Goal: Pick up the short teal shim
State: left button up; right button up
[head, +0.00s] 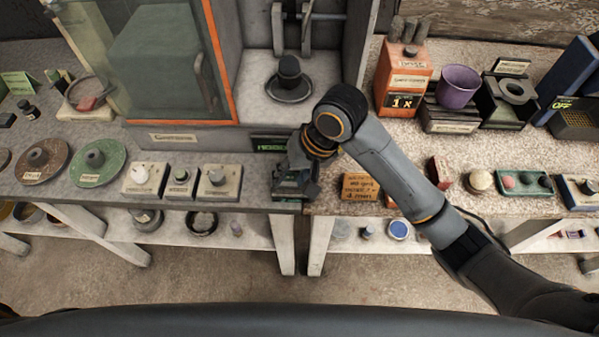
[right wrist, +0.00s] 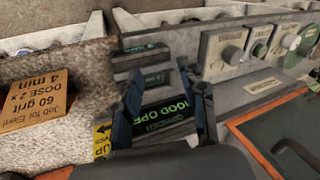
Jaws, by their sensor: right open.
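My right gripper (head: 293,183) points down over the front edge of the bench, beside the seam between two worktops. In the right wrist view its two dark fingers (right wrist: 168,88) stand apart with a gap between them. Beyond the fingertips are dark stepped blocks (right wrist: 140,62) with small teal labels, near the bench edge. One of these may be the short teal shim; I cannot tell which, as the labels are too small to read. In the head view the gripper mostly hides this spot. Nothing shows clearly held. My left gripper is not in view.
A lit green hood sign (right wrist: 165,116) lies close by the fingers. Boxes with knobs (head: 218,182) stand to the left. An orange-brown grit box (head: 360,187) stands to the right. An orange-framed glass hood (head: 221,62) rises behind.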

jog(key=w+d+r+m+h, duration=0.2)
jog(key=w+d+r+h, duration=0.15)
jog(key=w+r, duration=0.35)
jog(key=p, duration=0.1)
send_near(292, 175)
jog(key=d, duration=0.2)
jog(key=f, duration=0.1)
jog(key=shift+w+d+m+g+h, duration=0.3)
jog(key=shift+d+m+h, duration=0.05)
jog(key=shift+d+m, duration=0.05)
jog(key=f, duration=0.1)
jog(key=f+p, duration=0.1)
jog(key=f, duration=0.3)
jog(key=shift+s+a+p, duration=0.3)
jog(key=shift+s+a, duration=0.05)
jog(key=shift+f, duration=0.2)
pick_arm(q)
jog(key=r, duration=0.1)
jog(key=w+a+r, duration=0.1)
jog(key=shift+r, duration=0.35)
pick_arm(e)
grip_shut()
